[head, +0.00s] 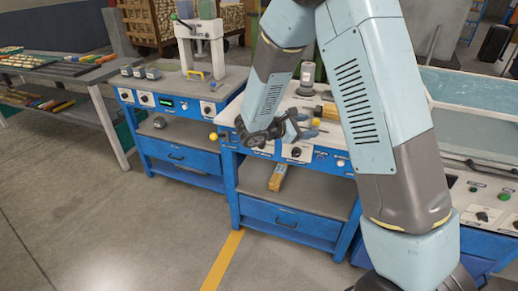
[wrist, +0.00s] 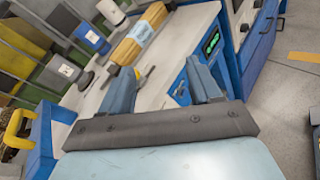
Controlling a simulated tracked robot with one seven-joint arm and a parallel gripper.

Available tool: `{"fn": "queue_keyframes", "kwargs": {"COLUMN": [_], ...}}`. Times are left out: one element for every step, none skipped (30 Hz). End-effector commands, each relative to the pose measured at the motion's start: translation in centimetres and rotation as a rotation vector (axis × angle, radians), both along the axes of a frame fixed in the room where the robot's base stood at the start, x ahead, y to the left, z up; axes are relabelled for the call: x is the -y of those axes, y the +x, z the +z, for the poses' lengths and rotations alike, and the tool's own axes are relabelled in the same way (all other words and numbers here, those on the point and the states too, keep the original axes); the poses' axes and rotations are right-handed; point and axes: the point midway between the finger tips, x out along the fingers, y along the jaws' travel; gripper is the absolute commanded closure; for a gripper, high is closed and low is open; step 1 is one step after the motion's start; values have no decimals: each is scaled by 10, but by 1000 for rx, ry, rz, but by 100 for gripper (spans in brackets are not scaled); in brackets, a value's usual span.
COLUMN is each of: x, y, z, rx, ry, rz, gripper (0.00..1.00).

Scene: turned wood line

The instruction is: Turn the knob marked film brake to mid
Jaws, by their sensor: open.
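My gripper (head: 296,127) is in front of the middle blue bench (head: 285,217), close above its control panel, with its jaws apart and nothing between them. In the wrist view the two open fingers (wrist: 163,88) reach over a pale bench top and the edge of a blue panel. A black knob on a white plate (head: 295,152) sits on the middle bench's panel, just below the gripper. The labels are too small to read, so I cannot tell which knob is marked film brake. My arm hides part of this panel.
The left bench has knobs (head: 145,99), a green display (head: 166,104) and a white press (head: 201,45). The right bench has a black knob (head: 482,217) and buttons. A yellow ball (head: 213,136) sticks out at the middle bench's left corner. The floor in front is clear.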

Motion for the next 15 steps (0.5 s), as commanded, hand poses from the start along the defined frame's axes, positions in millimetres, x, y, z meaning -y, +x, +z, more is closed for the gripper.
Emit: {"fn": "queue_keyframes", "kwargs": {"x": [-15, -23, -34, -42, -51, -62, -71, -80, -92, -101, -110, -122, -131, -139, -150], "y": [7, 11, 16, 20, 23, 26, 29, 31, 33, 35, 36, 36, 36, 36, 36], "z": [-16, -23, -33, -40, -49, -60, -68, -77, -89, -98, -108, -120, -129, -138, -149], "rx": [-18, -23, -31, -36, -42, -48, -53, -56, -61, -65, -69, -72, -75, -76, -78], "ry": [-45, -68, -101, -124, -147, -178, -200, -221, -250, -271, -292, -317, -335, -351, -372], "rz": [54, 85, 127, 158, 190, 234, 266, 300, 343, 377, 411, 454, 487, 517, 556], "gripper": [37, 37, 37, 37, 37, 37, 37, 37, 37, 37, 37, 37, 37, 37, 37]}}
